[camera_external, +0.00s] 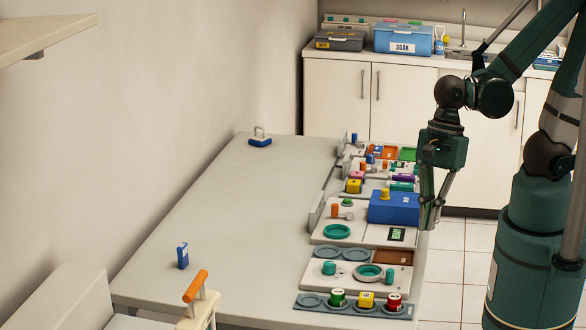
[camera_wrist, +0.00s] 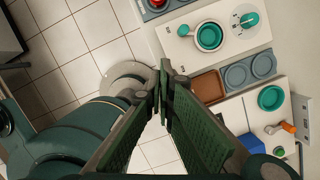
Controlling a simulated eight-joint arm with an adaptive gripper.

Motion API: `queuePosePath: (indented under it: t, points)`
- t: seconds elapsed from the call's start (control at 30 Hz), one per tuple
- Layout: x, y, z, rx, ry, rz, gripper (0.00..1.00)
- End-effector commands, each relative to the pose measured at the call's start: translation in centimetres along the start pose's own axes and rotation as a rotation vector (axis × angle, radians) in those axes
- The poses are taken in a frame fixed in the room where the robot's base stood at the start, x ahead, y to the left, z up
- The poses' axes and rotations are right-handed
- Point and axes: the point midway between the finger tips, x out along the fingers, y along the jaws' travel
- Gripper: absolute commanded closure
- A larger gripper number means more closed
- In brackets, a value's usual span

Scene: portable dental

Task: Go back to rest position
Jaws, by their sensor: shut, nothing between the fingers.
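My gripper (camera_external: 430,222) hangs pointing down at the right edge of the table, beside the blue box (camera_external: 394,207). Its fingers are together and hold nothing. In the wrist view my gripper (camera_wrist: 161,90) has its fingertips meeting, with floor tiles and part of my own base behind them. The grey table (camera_external: 230,220) carries the dental modules along its right side.
Panels with teal dishes (camera_external: 337,231), a brown square tray (camera_wrist: 207,86) and several coloured caps lie close to my gripper. A counter (camera_external: 345,57) with a blue SOAK bin (camera_external: 403,40) stands behind. The table's left half is mostly clear. Tiled floor (camera_wrist: 62,62) lies beside the table.

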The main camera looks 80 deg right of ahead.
Motion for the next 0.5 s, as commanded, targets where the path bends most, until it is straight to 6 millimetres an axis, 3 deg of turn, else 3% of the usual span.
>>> queuePosePath:
  t: [0.5]
  points:
    - [-0.33, -0.46, 0.0, -0.041, -0.003, -0.011, 1.0]
